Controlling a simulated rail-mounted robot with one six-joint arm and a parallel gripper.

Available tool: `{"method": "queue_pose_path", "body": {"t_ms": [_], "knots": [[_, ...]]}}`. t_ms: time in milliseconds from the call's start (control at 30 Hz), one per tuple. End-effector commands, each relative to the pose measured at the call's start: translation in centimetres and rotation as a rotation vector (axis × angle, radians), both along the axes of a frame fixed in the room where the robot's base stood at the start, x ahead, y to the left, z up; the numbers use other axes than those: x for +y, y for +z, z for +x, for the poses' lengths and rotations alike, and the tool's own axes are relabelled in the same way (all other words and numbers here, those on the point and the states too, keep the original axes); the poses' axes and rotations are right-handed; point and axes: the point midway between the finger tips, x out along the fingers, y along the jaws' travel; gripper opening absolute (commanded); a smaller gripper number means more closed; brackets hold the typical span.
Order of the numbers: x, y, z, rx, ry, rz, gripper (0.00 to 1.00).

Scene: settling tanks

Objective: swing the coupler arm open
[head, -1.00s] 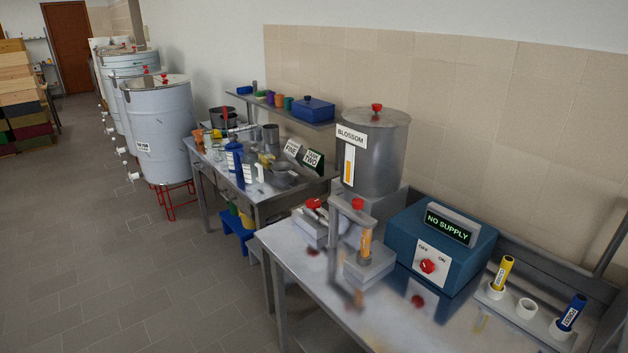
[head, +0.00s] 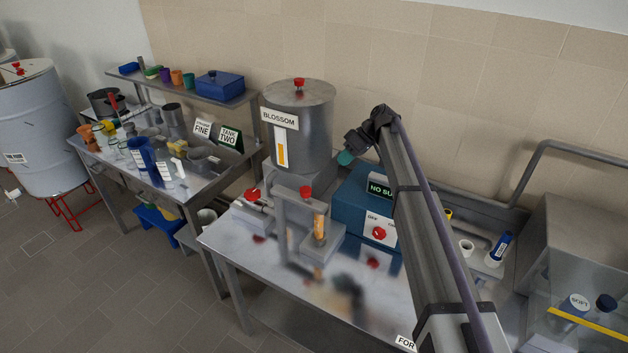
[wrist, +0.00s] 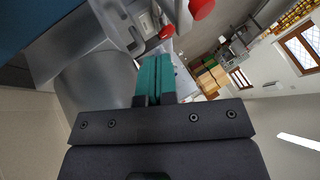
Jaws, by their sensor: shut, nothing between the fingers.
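Nothing in view is labelled as the coupler arm. A grey bracket with a horizontal top bar and a red knob (head: 306,192) stands on the steel table, with an orange tube (head: 320,228) on a grey block beside it. A low grey fitting with a red-handled lever (head: 252,195) sits to its left. My gripper (head: 346,158) is in the air right of the BLOSSOM tank, above the blue supply box. In the wrist view, its teal fingers (wrist: 154,70) are together and empty. Two red knobs (wrist: 201,8) show beyond them there.
The BLOSSOM tank (head: 298,140) stands behind the bracket. The blue box (head: 352,206) with a red dial is partly hidden by my arm. A tube holder (head: 494,260) and a clear-fronted cabinet (head: 580,270) are at right. The table front is mostly clear.

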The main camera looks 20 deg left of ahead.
Motion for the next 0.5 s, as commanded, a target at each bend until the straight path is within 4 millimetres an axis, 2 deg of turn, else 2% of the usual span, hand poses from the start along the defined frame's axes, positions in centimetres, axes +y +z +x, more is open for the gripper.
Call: {"method": "queue_pose_path", "body": {"t_ms": [267, 367, 500], "knots": [[0.0, -0.5, -0.2, 0.000, -0.003, -0.002, 0.00], [0.5, -1.5, -0.5, -0.001, -0.003, -0.003, 0.00], [1.9, -3.9, -1.3, -0.001, -0.003, -0.004, 0.00]]}}
